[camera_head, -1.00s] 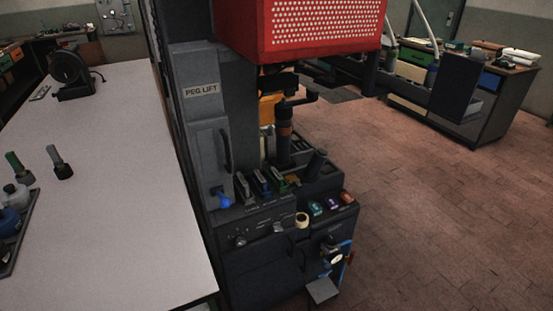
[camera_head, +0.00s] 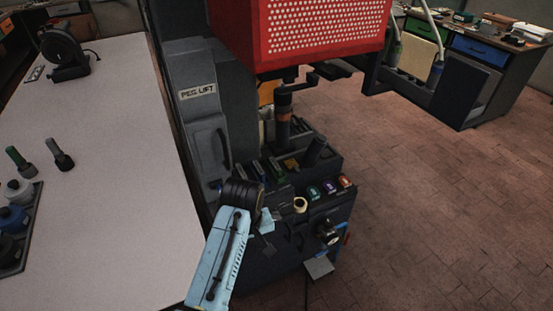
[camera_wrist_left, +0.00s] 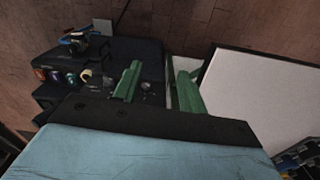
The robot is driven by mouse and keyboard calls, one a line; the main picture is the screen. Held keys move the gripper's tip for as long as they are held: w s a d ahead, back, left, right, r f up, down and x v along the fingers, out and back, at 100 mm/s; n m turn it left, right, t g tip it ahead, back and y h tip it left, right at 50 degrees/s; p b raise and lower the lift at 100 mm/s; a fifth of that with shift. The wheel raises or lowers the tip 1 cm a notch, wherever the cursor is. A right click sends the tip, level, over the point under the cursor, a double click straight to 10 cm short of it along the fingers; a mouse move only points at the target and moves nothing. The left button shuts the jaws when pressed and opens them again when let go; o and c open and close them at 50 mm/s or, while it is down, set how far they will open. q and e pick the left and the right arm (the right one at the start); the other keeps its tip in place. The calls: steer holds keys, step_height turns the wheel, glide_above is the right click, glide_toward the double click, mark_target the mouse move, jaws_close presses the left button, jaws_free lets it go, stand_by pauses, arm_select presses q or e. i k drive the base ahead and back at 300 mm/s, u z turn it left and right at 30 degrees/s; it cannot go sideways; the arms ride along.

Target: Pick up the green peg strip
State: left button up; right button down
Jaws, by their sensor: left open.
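The green peg strip (camera_head: 277,168) appears to be the small green-edged piece in the row of slots on top of the dark press, beside a blue one (camera_head: 259,171). It is small and dark, so its outline is hard to make out. My left gripper (camera_head: 266,232) is in front of the press's control face, below and to the near side of the slots, apart from the strip. In the left wrist view, its two green fingers (camera_wrist_left: 157,78) stand apart with nothing between them. My right gripper is not in view.
The red perforated guard (camera_head: 312,35) overhangs the slots, with a crank below it. The panel labelled PEG LIFT (camera_head: 198,92) stands at the left. Coloured buttons (camera_head: 330,188) line the press front.

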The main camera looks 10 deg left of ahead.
mark_target(272, 164)
steer(key=i, duration=1.3)
